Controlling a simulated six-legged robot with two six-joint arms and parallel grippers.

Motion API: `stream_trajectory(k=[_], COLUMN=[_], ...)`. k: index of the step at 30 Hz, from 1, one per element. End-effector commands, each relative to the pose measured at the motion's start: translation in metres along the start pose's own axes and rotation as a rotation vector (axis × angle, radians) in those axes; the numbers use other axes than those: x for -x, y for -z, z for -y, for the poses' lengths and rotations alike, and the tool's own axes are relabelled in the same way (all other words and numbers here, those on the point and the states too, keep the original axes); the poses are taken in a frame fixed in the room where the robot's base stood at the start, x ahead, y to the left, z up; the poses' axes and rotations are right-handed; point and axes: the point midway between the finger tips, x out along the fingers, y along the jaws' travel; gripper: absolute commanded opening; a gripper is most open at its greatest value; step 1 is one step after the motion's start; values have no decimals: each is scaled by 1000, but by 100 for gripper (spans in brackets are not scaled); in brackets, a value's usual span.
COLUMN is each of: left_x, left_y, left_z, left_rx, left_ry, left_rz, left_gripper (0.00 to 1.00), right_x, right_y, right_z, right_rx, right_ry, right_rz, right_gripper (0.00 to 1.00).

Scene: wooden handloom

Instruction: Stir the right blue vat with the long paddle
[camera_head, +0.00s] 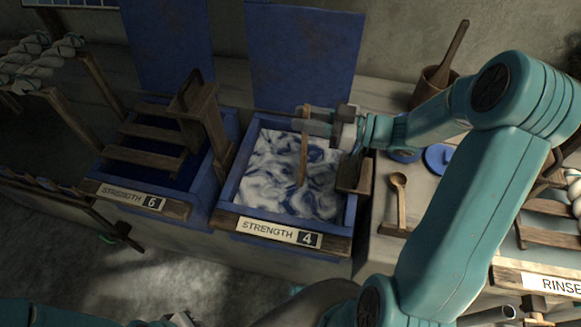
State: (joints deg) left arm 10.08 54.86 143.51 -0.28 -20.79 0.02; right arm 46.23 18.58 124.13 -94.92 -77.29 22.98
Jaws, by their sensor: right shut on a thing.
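The right blue vat (228,190), labelled STRENGTH 4, stands mid-view, filled with swirled white and blue liquid (265,170). My right gripper (308,120) reaches in from the right over the vat's back part. It is shut on the long wooden paddle (304,160). The paddle stands roughly upright, its lower end at the liquid near the middle of the vat; how deep it goes I cannot tell. Part of my left arm shows at the bottom left edge, with what looks like its gripper (170,321) cut off by the frame.
The left vat (222,172), labelled STRENGTH 6, holds dark liquid and a wooden step-like rack (145,158). Blue lids (305,55) stand open behind the vats. A wooden spoon (400,200), blue discs (440,157) and a wooden cup (432,88) are on the right. A RINSE station (555,285) is far right.

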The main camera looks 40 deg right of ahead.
Motion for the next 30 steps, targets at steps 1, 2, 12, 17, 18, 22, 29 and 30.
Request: stream_trajectory(k=[1, 2, 12, 17, 18, 22, 29, 30], left_x=[3, 3, 6, 7, 8, 8, 3, 2], left_y=[0, 0, 0, 0, 0, 0, 0, 0], left_z=[-1, -1, -2, -3, -3, -3, -1, -1], left_rx=[0, 0, 0, 0, 0, 0, 0, 0], left_ry=[0, 0, 0, 0, 0, 0, 0, 0], left_rz=[0, 0, 0, 0, 0, 0, 0, 0], left_gripper=[0, 0, 0, 0, 0, 0, 0, 0], right_x=[6, 8, -10, -30, -33, -39, -63, -69], right_y=[1, 1, 1, 0, 0, 0, -1, -1], right_z=[-5, -7, -27, -43, -46, -50, -29, -25], right_rx=[0, 0, 0, 0, 0, 0, -2, -1], right_ry=[-1, -2, 5, 4, 3, 2, 6, 6], right_rz=[-1, -1, -2, -1, -1, -1, -3, -1], right_gripper=[0, 0, 0, 0, 0, 0, 0, 0])
